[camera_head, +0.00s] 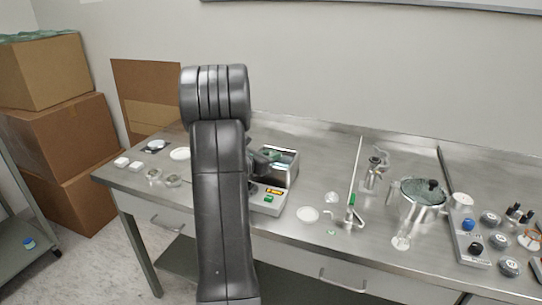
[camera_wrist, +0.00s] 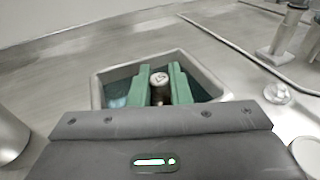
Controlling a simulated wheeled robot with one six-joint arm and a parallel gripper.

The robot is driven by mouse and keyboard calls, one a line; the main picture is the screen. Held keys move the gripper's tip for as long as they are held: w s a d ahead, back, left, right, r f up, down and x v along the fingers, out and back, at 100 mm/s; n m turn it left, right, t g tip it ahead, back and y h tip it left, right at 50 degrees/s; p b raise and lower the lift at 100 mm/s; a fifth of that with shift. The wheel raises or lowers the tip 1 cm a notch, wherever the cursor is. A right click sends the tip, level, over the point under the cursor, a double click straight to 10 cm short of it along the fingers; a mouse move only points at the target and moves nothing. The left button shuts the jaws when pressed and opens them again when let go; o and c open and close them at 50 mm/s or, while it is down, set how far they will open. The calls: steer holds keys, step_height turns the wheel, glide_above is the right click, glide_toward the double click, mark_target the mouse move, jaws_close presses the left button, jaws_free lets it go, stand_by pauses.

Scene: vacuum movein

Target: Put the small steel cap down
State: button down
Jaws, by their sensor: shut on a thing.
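The small steel cap (camera_wrist: 160,80) is between the two green fingers of my gripper (camera_wrist: 159,90) in the wrist view. The gripper is shut on it. Its round, shiny top shows, and its lower part is dark between the fingers. Cap and fingers are over the opening of a steel basin (camera_wrist: 101,75) with a teal interior; I cannot tell how deep they reach. In the head view, my arm hides most of the gripper and the cap cannot be made out.
In the head view, the basin belongs to a bench unit (camera_head: 270,200) with a lit display and green button.

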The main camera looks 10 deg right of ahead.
steer(key=shift+f+b, duration=0.3)
steer(key=shift+b, duration=0.25)
steer(key=shift+s+f+b, duration=0.1)
steer(key=shift+f+b, duration=0.15)
steer(key=shift+b, duration=0.05)
steer(key=c, duration=1.4)
jaws_free()
steer(key=shift+f, duration=0.1)
steer(key=shift+c, duration=0.2)
steer(key=shift+o, duration=0.5)
steer(key=shift+f, duration=0.1)
steer(key=shift+r+p, duration=0.8)
steer(key=shift+p, duration=0.3)
steer(key=b+v, duration=0.1)
steer(key=v, duration=1.1)
